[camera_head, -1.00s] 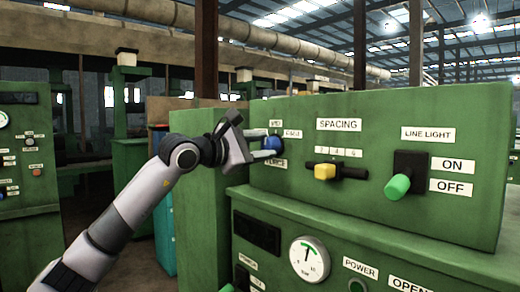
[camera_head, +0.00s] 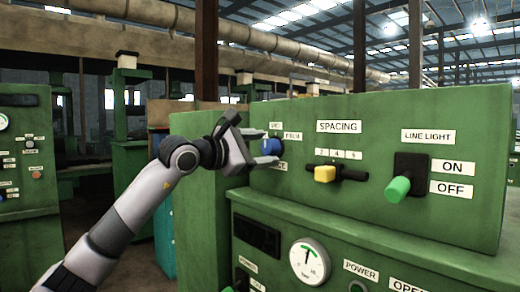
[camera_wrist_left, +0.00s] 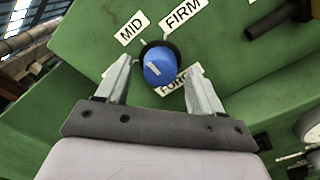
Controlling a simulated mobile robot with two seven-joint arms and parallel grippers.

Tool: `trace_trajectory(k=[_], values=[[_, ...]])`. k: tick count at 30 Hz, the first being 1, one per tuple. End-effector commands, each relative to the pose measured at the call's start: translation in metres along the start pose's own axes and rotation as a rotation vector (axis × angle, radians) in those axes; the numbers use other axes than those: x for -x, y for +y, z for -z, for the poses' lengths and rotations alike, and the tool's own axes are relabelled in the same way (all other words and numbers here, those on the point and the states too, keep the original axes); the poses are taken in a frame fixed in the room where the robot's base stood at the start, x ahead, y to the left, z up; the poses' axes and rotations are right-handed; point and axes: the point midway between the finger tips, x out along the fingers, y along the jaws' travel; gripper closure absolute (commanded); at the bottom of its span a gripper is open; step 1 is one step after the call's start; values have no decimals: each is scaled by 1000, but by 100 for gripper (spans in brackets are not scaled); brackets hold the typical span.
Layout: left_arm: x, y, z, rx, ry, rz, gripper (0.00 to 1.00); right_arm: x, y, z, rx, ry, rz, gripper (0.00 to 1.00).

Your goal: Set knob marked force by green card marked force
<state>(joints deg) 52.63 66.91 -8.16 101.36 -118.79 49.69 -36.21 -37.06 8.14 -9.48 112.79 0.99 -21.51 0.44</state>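A blue round knob (camera_head: 270,146) with a dark base sits at the left of the upper green panel. It also shows in the left wrist view (camera_wrist_left: 158,66), with a short white slanting line on its face. White labels surround it: MID (camera_wrist_left: 130,28), FIRM (camera_wrist_left: 183,14) and one reading FOR… (camera_wrist_left: 178,86), partly hidden by the knob and a finger. I see no green card; these labels are white. My left gripper (camera_wrist_left: 158,72) is open, with one finger on either side of the knob and visible gaps to it. My right gripper is out of view.
Right of the knob are a yellow spacing lever (camera_head: 325,173) and a green-tipped line light lever (camera_head: 397,188). A round gauge (camera_head: 309,262) sits on the lower panel. A black bar (camera_wrist_left: 283,20) shows at the wrist view's upper right.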

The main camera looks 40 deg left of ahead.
Motion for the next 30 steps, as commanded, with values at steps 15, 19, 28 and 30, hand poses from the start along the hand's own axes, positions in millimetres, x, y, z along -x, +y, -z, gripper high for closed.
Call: trace_trajectory(k=[15,19,28,30], values=[[48,-4,4,-4,3,0,33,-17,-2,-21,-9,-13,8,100],[62,-2,3,-2,2,-2,33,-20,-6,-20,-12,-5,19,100],[72,0,0,0,0,0,33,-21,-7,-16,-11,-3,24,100],[72,0,0,0,0,0,33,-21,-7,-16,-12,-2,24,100]])
